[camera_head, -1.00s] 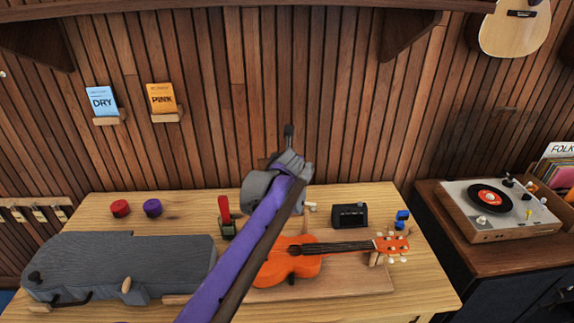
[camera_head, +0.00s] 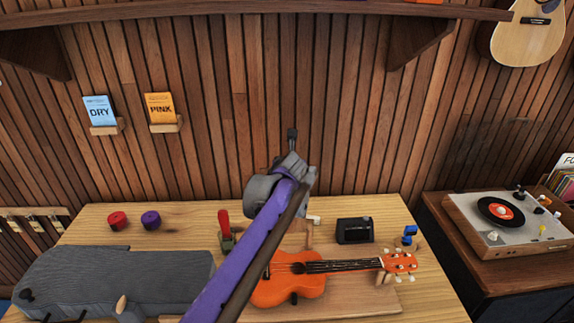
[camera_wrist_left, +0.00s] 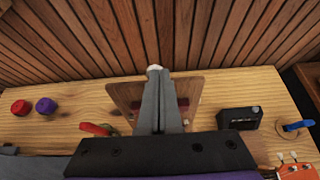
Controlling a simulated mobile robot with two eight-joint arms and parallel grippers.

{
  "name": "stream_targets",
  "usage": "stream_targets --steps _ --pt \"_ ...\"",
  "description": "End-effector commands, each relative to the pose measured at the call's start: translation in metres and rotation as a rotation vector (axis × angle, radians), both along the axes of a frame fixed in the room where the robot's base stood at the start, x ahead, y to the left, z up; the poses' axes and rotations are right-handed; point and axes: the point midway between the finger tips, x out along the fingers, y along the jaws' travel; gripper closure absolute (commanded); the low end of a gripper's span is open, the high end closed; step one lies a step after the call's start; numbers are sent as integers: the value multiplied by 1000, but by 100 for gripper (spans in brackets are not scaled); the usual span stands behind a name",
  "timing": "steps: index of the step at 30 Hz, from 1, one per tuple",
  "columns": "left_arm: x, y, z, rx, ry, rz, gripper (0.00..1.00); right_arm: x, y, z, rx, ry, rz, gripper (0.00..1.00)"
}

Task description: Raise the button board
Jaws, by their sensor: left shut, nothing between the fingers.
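A brown wooden board (camera_wrist_left: 125,95), which looks like the button board, lies on or just above the workbench in the left wrist view. Dark red parts show at its sides and a pale round knob (camera_wrist_left: 154,69) at its far edge. My left gripper's shut, empty fingers (camera_wrist_left: 161,100) reach over its middle and hide much of it; I cannot tell whether they touch it. In the head view my left gripper (camera_head: 292,137) points up toward the slatted wall, and my arm hides most of the board. My right gripper is not in view.
An orange ukulele (camera_head: 290,290) lies right of my arm, with a black box (camera_head: 355,230) behind it. A red-handled tool (camera_head: 223,222) stands to the left. Red (camera_head: 117,220) and purple (camera_head: 150,219) discs and a grey case (camera_head: 110,282) are further left. A shelf (camera_head: 250,10) overhangs above.

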Motion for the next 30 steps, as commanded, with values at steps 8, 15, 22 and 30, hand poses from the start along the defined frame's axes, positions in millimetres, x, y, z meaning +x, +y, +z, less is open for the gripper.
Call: stream_targets --steps 8,15,22,30 --pt "-23 0 12 1 0 -3 100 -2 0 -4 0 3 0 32" --pt "-66 0 36 0 0 -2 100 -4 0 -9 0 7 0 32" --pt "-92 0 50 0 0 0 100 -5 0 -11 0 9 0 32" --pt "-133 64 24 -350 74 290 100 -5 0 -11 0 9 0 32"
